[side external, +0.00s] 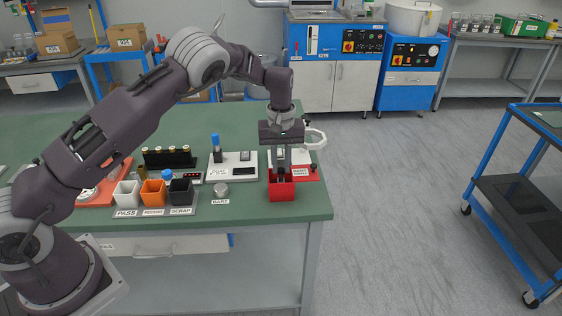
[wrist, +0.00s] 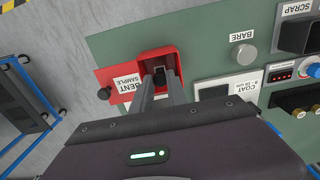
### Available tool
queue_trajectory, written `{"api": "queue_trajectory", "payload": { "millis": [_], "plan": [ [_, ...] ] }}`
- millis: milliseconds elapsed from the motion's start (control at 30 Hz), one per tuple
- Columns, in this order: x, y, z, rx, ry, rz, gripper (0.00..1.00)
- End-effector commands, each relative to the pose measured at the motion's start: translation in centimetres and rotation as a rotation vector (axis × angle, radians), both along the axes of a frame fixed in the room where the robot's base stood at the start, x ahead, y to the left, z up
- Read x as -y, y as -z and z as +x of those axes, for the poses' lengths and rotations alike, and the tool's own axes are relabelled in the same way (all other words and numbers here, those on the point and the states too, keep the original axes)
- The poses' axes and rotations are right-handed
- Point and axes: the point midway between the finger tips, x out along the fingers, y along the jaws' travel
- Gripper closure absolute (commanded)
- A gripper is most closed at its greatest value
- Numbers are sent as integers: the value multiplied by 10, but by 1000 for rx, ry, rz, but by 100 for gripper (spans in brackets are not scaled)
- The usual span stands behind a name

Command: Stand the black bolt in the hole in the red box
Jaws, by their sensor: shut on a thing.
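The red box (side external: 290,190) stands at the front right corner of the green table. It also shows in the wrist view (wrist: 156,55), next to a label reading "SAMPLE". My gripper (side external: 283,168) points down over the box, with its fingertips at or inside the box's opening. In the wrist view my gripper (wrist: 163,82) is shut on the black bolt (wrist: 159,72), a small dark piece between the fingertips at the box. The fingers and box walls hide most of the bolt and the hole. I cannot tell how deep the bolt sits.
White, orange and black bins (side external: 153,192) stand left of the box, with a grey knob labelled BARE (side external: 221,189) between. A white device (side external: 232,166) stands behind. The table's right edge is near the box.

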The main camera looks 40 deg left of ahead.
Motion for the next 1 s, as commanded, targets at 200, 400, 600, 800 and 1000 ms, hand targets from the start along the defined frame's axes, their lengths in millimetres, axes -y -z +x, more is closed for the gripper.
{"api": "queue_trajectory", "payload": {
  "millis": [200, 400, 600, 800, 1000],
  "plan": [
    [0, 6, 0, -1, 0, -1, 100],
    [0, 10, 0, -1, 0, -1, 100],
    [0, 12, 0, 1, 0, -1, 100],
    [0, 12, 0, 1, 0, -1, 62],
    [0, 12, 0, 1, 0, -1, 56]
  ]
}}
